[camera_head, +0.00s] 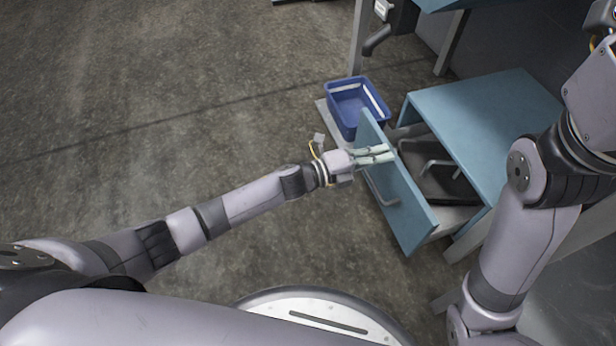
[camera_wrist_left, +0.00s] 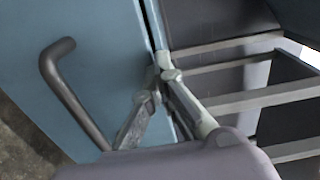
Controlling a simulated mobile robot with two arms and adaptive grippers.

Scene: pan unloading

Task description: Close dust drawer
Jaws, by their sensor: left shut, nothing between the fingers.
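The dust drawer (camera_head: 404,205) has a blue front panel with a grey bar handle (camera_head: 380,190). It stands pulled out of the blue cabinet (camera_head: 490,105), and its dark inside with a wire-like handle shows. My left gripper (camera_head: 388,153) is shut and empty at the upper edge of the drawer front. In the left wrist view its fingertips (camera_wrist_left: 163,72) meet at that edge, between the blue panel (camera_wrist_left: 95,50) with its handle (camera_wrist_left: 70,95) and the drawer's inside with grey bars. I cannot tell whether they touch the panel. My right gripper is outside the frames.
A blue bin (camera_head: 340,105) stands on a light base just behind the drawer front. A blue-topped stand with a dark handle (camera_head: 377,40) is at the top. My right arm crosses in front of the cabinet's right side. The concrete floor at left is clear.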

